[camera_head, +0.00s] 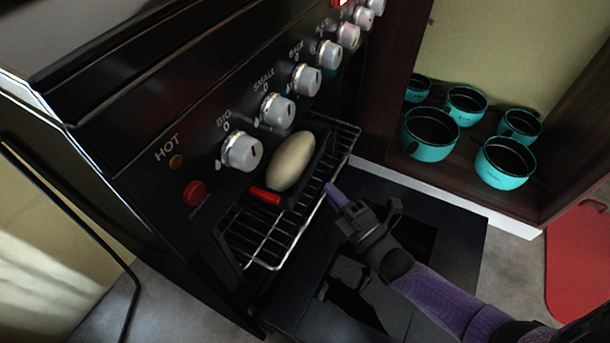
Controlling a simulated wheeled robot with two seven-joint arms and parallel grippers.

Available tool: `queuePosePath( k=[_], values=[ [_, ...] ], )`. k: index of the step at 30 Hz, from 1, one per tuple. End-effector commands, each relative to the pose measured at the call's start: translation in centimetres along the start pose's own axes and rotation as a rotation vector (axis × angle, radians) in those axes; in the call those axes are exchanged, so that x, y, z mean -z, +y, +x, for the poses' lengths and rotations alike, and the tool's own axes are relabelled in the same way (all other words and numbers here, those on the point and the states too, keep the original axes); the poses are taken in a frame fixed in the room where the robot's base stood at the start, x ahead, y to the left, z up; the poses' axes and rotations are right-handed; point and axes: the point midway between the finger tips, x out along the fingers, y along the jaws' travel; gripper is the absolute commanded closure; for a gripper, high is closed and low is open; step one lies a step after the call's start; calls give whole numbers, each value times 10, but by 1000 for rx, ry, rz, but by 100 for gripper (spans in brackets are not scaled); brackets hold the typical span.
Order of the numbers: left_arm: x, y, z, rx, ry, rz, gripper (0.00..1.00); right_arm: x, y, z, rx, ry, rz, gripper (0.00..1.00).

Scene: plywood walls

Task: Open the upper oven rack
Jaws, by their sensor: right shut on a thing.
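The upper oven rack (273,246) is a wire shelf that sticks out of the black oven below the knobs. A dark pan with a red handle (265,195) and a pale oval thing (291,161) rest on it. My right gripper (338,198) comes in from the lower right on a purple arm. Its fingertips are at the rack's front edge, and it is shut on that edge. My left gripper is not in view.
The black oven panel (150,120) has a row of white knobs above the rack. An open cabinet at the right holds several teal pots (431,132). A red thing (578,262) stands at the far right. The grey floor (512,262) shows bare in front of the cabinet.

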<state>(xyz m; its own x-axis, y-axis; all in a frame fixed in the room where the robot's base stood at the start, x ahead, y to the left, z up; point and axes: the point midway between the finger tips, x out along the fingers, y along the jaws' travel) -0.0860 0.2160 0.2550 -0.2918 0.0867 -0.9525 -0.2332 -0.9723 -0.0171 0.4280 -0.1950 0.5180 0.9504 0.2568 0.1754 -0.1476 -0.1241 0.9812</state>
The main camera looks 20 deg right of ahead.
Motion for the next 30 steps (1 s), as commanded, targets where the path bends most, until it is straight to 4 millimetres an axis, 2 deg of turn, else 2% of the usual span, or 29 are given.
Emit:
queuePosePath(
  k=[3, 9, 15, 21, 30],
  values=[
    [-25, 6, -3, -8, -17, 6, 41, -12, 7, -30, 8, -2, -2, 100],
    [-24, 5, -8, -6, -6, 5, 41, -30, 15, -74, 8, -2, 0, 100],
    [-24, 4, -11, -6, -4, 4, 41, -44, 21, -107, 6, -2, 0, 100],
    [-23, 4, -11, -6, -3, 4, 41, -52, 25, -127, 6, -2, 1, 100],
    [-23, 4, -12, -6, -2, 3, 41, -56, 27, -135, 3, -2, 1, 100]
  ],
)
